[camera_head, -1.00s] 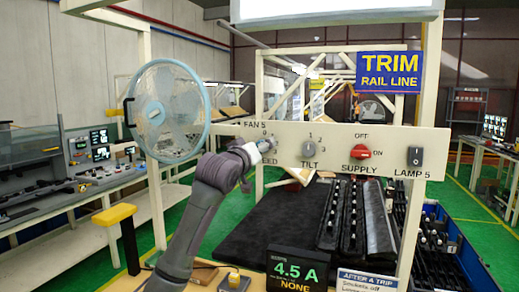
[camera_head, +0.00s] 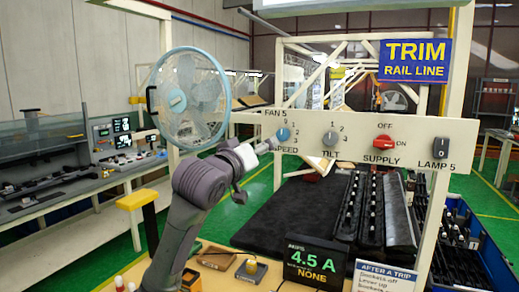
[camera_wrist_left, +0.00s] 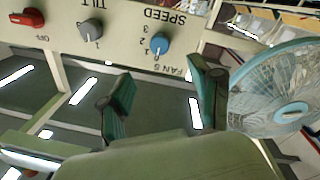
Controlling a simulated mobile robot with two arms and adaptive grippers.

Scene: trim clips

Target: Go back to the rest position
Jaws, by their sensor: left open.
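My left gripper (camera_head: 262,147) is in front of the beige control panel (camera_head: 350,135), to the left of the blue SPEED knob (camera_head: 283,134) and a little below it. In the left wrist view the gripper (camera_wrist_left: 162,90) has its two dark green fingers spread with nothing between them, and the blue knob (camera_wrist_left: 159,43) shows beyond, apart from them. The panel also has a grey TILT knob (camera_head: 330,139), a red SUPPLY knob (camera_head: 382,142) pointing towards ON and a black LAMP 5 switch (camera_head: 441,152). My right gripper is not in view.
A pale blue caged fan (camera_head: 190,98) stands left of the panel. A yellow-topped post (camera_head: 143,194) is left of my arm. A 4.5 A display (camera_head: 315,264) stands below the panel, and a dark mat (camera_head: 290,219) with strips of clips lies behind.

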